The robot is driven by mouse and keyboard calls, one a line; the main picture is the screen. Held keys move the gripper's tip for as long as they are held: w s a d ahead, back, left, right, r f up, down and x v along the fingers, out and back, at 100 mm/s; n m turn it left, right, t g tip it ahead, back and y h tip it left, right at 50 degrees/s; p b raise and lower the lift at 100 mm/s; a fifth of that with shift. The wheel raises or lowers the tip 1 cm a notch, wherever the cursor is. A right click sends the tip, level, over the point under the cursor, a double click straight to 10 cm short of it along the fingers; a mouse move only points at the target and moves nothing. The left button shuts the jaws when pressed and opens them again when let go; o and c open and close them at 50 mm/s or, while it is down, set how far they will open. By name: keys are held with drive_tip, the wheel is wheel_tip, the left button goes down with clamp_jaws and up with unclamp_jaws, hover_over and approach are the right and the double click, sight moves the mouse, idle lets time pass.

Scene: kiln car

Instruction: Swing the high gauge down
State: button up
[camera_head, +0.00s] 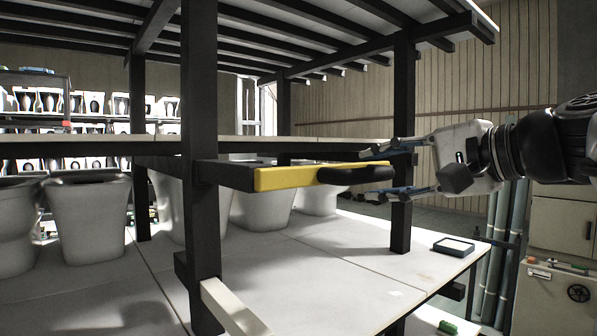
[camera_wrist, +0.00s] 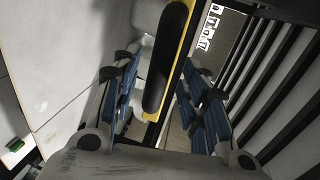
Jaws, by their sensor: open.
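The high gauge is a yellow bar (camera_head: 285,178) with a black grip (camera_head: 352,174) at its right end. It stands out level from a dark post of the kiln car, just under the upper shelf. My gripper (camera_head: 370,177) comes in from the right, open, with one blue finger above the grip's end and one below it. In the wrist view the black grip (camera_wrist: 167,65) and its yellow edge lie between the two spread fingers. I see no clear contact.
Dark posts (camera_head: 402,145) and the upper shelf edge (camera_head: 100,147) stand close to the gauge. White ware (camera_head: 88,220) stands on the lower deck (camera_head: 300,270). A pale bar (camera_head: 232,308) juts from the front post lower down. A small dark tray (camera_head: 453,246) lies at the deck's right corner.

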sight(375, 174)
drive_tip(key=shift+x, duration=1.85)
drive_tip(key=shift+c, duration=0.5)
clamp_jaws()
